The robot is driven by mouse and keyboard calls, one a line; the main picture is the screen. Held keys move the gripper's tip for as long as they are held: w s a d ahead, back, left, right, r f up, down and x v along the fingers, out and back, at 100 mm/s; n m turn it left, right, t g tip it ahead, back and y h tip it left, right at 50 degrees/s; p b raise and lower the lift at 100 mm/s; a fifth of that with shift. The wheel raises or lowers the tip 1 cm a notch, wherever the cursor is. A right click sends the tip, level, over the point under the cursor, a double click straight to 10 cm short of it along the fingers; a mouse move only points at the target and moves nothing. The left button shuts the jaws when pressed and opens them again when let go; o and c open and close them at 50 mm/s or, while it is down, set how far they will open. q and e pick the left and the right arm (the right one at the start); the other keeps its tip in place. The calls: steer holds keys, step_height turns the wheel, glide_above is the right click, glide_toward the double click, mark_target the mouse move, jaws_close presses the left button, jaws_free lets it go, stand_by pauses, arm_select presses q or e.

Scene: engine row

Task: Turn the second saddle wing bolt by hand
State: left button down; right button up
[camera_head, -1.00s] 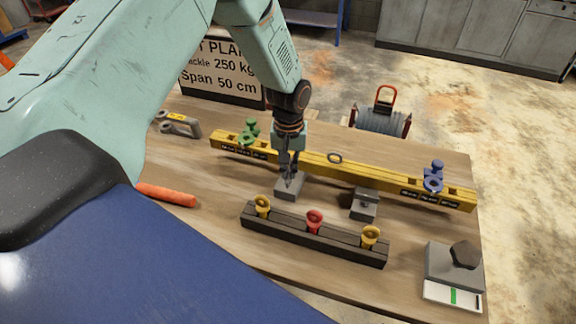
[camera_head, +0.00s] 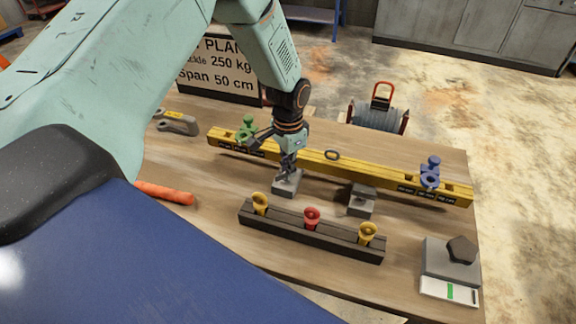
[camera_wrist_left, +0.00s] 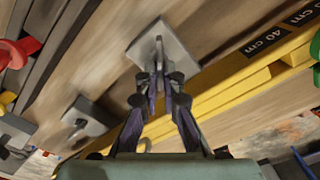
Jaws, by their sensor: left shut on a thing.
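A grey saddle block (camera_head: 285,188) sits on the bench in front of the yellow beam (camera_head: 330,163). My left gripper (camera_head: 289,174) points down onto its top. The fingers are shut on the wing bolt there, which they mostly hide. The wrist view shows the fingertips (camera_wrist_left: 161,78) together over the same grey block (camera_wrist_left: 178,45). Another grey saddle block (camera_head: 362,207) with a small bolt on top stands to the right, clear of the gripper. My right gripper is out of view.
A dark rack (camera_head: 325,239) with yellow and red ring-topped pieces lies in front. A green shackle (camera_head: 247,127) and a blue shackle (camera_head: 430,172) are on the beam. A grey block with a dark hex piece (camera_head: 461,249) is at the right. An orange rod (camera_head: 165,193) lies left.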

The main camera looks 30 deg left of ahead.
arm_select(q)
steer(key=m, duration=0.5)
steer(key=shift+d+r+m, duration=0.1)
steer(key=shift+r+m, duration=0.1)
steer(key=shift+m, duration=0.1)
steer(key=shift+m+b, duration=0.4)
steer(key=shift+m, duration=1.8)
steer(key=c, duration=1.5)
jaws_free()
steer(key=shift+s, duration=0.2)
step_height(320, 180, up, 12)
